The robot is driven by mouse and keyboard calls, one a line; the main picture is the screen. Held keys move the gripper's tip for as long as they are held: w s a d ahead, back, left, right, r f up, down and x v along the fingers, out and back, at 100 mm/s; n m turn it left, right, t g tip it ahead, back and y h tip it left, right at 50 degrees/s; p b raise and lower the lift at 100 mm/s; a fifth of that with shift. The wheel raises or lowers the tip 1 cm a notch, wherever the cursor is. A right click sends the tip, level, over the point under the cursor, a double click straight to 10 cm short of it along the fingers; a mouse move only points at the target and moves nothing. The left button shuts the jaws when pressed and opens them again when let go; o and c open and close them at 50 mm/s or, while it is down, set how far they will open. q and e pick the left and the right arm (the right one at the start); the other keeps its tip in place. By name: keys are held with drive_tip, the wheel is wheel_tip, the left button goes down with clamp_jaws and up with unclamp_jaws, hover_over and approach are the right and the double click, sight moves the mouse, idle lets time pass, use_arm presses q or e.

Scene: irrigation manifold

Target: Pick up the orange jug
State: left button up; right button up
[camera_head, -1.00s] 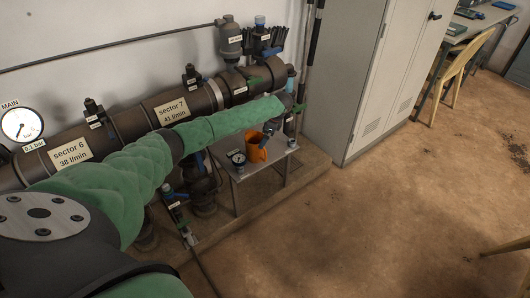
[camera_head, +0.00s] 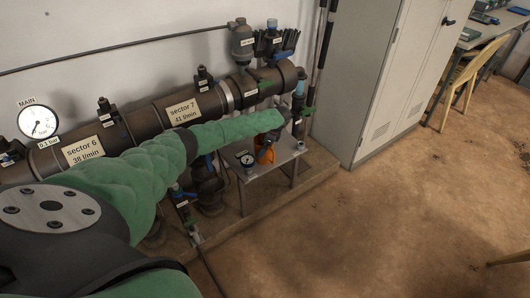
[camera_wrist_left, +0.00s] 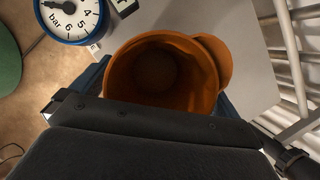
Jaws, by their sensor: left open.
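The orange jug (camera_head: 265,156) stands on a small grey metal table in front of the pipes, partly covered by my left gripper. My left gripper (camera_head: 268,142) is open right at the jug. In the left wrist view, the jug (camera_wrist_left: 165,72) shows from above, with its round mouth open and its inside empty as far as I see. Its rounded handle is at the right. Blue finger parts of my left gripper (camera_wrist_left: 160,90) show on both sides of the jug; whether they touch it I cannot tell. My right gripper is out of view.
A round gauge (camera_head: 247,160) stands on the table (camera_head: 285,158) just left of the jug; it is also close in the left wrist view (camera_wrist_left: 72,18). Thick dark pipes (camera_head: 150,120) run behind. A grey cabinet (camera_head: 385,80) stands to the right, with open floor before it.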

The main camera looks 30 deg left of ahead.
use_arm(q)
drive_tip(key=c, duration=1)
